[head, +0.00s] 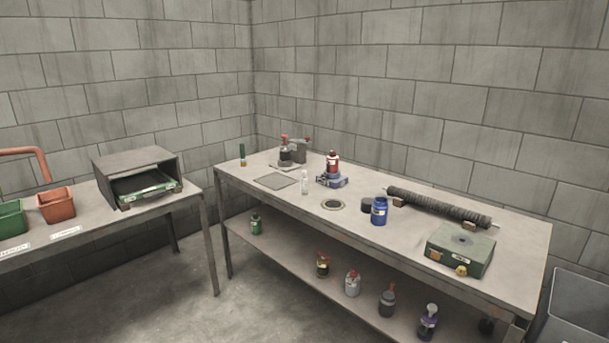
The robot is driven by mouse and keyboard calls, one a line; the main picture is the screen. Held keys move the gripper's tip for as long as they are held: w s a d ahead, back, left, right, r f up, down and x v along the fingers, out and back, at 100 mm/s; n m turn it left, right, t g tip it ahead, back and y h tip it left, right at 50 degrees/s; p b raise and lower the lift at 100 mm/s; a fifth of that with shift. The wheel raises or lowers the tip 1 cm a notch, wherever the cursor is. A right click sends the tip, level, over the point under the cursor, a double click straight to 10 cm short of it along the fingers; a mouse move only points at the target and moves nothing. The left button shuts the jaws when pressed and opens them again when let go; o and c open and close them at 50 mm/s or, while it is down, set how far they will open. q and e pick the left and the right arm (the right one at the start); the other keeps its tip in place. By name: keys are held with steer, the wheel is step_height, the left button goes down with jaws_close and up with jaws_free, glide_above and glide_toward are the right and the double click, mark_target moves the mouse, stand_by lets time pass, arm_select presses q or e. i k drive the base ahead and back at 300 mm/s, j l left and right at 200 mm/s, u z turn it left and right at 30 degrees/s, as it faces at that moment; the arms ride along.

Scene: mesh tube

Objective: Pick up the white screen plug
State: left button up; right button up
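I cannot make out with certainty which thing is the white screen plug. A small upright whitish piece (304,183) stands on the main workbench (450,278), left of a flat dark-rimmed ring with a pale middle (333,205). A long dark ribbed mesh tube (440,208) lies on light brown blocks at the back right of the same bench; its ends are too small to read. Neither of my grippers is in the head view.
On the bench are a blue jar (379,211), a green case (461,249), a red bottle on a blue base (332,167) and a flat grey plate (276,181). Several bottles stand on the lower shelf. A left table (90,235) holds bins and an open-fronted box (137,178).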

mark_target(303, 180)
steer(key=i+j+z, duration=0.15)
steer(key=z, duration=0.75)
steer(key=i+j+z, duration=0.2)
steer(key=j+z, duration=0.25)
steer(key=i+j+z, duration=0.2)
steer(key=j, duration=0.2)
steer(key=i+j+z, duration=0.2)
steer(key=j, duration=0.75)
steer(key=j+z, duration=0.15)
steer(key=j, duration=0.8)
